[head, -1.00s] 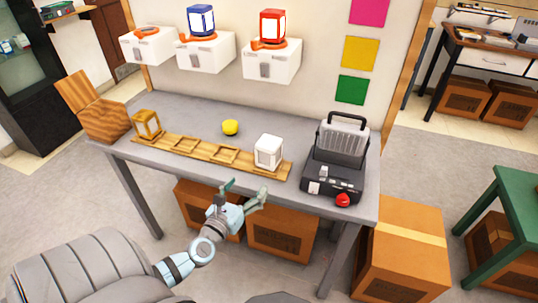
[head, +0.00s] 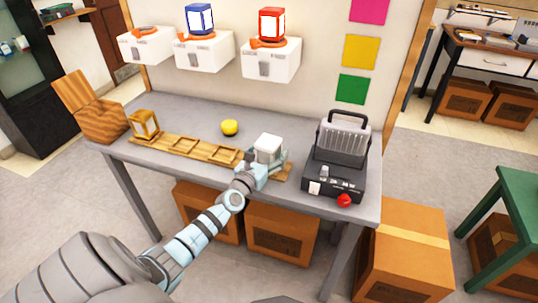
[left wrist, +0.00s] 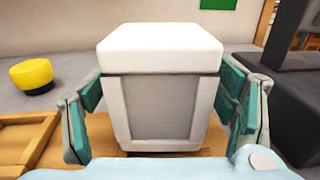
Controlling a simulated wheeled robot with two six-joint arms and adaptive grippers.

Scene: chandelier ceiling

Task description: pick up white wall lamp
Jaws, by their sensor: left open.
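The white wall lamp (head: 268,148) is a small white box-shaped lantern with grey panels. It stands upright at the right end of the wooden slotted rack (head: 185,147) on the grey table. My left gripper (head: 264,166) is at the lamp from the front. In the left wrist view the lamp (left wrist: 160,95) fills the middle, between the two open teal-padded fingers of the gripper (left wrist: 160,112). A finger is on each side, with small gaps showing low down; contact at the upper sides is hard to tell. My right gripper is not in view.
A yellow knob (head: 229,127) sits behind the rack. A black device with a handle (head: 335,160) and a red ball (head: 344,200) stands close to the right of the lamp. A wooden lamp (head: 145,124) is at the rack's left end.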

